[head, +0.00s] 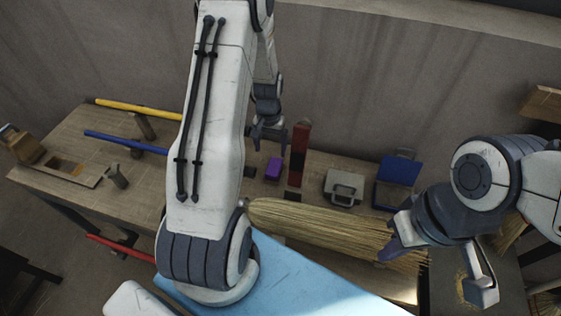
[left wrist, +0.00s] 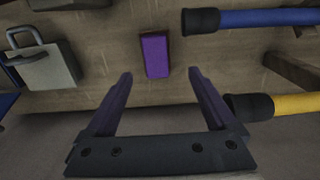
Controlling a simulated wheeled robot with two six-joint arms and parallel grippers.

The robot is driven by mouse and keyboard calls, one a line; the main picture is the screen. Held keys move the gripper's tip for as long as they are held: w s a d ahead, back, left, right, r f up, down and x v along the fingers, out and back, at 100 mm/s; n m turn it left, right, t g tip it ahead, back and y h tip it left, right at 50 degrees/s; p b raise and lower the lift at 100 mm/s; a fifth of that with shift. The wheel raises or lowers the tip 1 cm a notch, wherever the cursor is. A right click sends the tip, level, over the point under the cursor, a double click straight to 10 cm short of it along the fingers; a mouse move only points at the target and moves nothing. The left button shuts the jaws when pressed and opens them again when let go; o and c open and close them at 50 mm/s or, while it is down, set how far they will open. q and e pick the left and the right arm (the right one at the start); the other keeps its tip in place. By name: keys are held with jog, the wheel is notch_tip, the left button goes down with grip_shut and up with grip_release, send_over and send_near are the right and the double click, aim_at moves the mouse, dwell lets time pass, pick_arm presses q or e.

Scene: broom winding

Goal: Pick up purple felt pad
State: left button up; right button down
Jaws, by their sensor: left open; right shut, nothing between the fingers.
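In the left wrist view the pad (left wrist: 155,55) lies flat on the bench, beyond and roughly between my fingertips. My left gripper (head: 268,147) is open and empty above the bench, just behind the pad in the head view. Its two fingers also show in the left wrist view (left wrist: 160,78), apart from the pad. My right gripper (head: 437,270) is shut at the right, by the broom's bristle end, with nothing visible in it.
The dark red block (head: 299,155) stands close right of the pad. A grey case (head: 343,187) and a blue box (head: 397,180) stand farther right. The straw broom head (head: 320,222) lies in front. Blue (head: 125,142) and yellow (head: 138,109) handles lie left.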

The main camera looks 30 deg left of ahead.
pick_arm(q)
jog(key=p, duration=0.1)
send_over(274, 166)
jog(key=f, duration=0.3)
jog(key=a+f, duration=0.1)
jog(key=f, duration=0.1)
jog(key=shift+s, duration=0.1)
jog(key=f+p, duration=0.1)
jog(key=f, duration=0.1)
jog(key=d+f+p, duration=0.1)
jog(key=f, duration=0.1)
jog(key=shift+f, duration=0.7)
grip_shut()
